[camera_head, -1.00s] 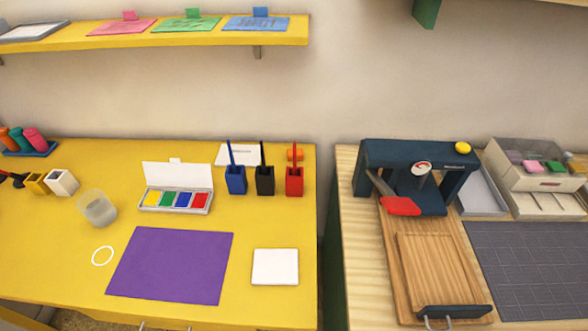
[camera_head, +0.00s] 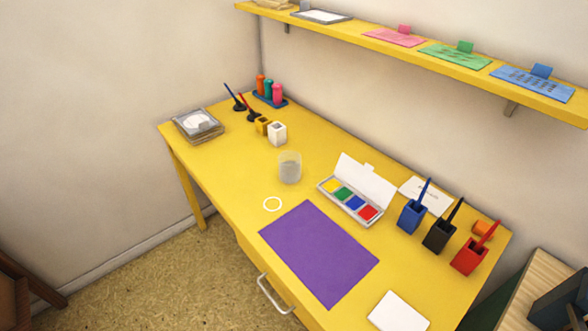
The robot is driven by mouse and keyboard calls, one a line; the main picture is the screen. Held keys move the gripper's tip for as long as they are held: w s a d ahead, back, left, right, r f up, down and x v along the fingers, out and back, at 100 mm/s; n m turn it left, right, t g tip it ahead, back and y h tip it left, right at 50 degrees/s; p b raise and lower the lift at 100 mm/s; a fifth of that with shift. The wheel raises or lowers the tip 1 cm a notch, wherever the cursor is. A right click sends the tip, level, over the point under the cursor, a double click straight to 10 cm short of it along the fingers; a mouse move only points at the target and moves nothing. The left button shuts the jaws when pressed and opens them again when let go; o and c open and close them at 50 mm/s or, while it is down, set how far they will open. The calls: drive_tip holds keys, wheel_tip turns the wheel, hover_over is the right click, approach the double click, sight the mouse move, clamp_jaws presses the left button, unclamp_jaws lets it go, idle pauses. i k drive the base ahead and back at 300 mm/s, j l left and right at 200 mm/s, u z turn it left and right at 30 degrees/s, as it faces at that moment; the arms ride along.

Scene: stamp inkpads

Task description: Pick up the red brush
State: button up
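The red brush (camera_head: 488,234) stands tilted in a red square holder (camera_head: 468,257) near the right end of the yellow table (camera_head: 215,160). Only the upper part of its handle shows; the lower part is hidden inside the holder. A black holder (camera_head: 438,236) with a black brush (camera_head: 457,210) and a blue holder (camera_head: 411,217) with a blue brush (camera_head: 424,191) stand to its left in a row. My gripper is not in view.
An open paint box (camera_head: 350,203), a glass (camera_head: 289,168), a purple sheet (camera_head: 318,252) and a white pad (camera_head: 398,314) lie on the table. An orange object (camera_head: 482,230) sits behind the red holder. A yellow shelf (camera_head: 450,68) hangs above. Floor (camera_head: 190,275) is clear in front.

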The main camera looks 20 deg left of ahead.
sight(484, 238)
drive_tip(key=j+z, duration=0.25)
drive_tip(key=j, duration=0.55)
drive_tip(key=j+z, duration=0.25)
drive_tip(key=j, duration=0.55)
drive_tip(key=k+j+z, duration=0.2)
drive_tip(key=j, duration=0.6)
drive_tip(key=i+j+z, duration=0.1)
drive_tip(key=j+z, duration=0.2)
drive_tip(key=j, duration=0.2)
drive_tip(key=i+l, duration=0.2)
drive_tip(key=l, duration=0.15)
drive_tip(key=i+l, duration=0.25)
drive_tip(key=l, duration=0.1)
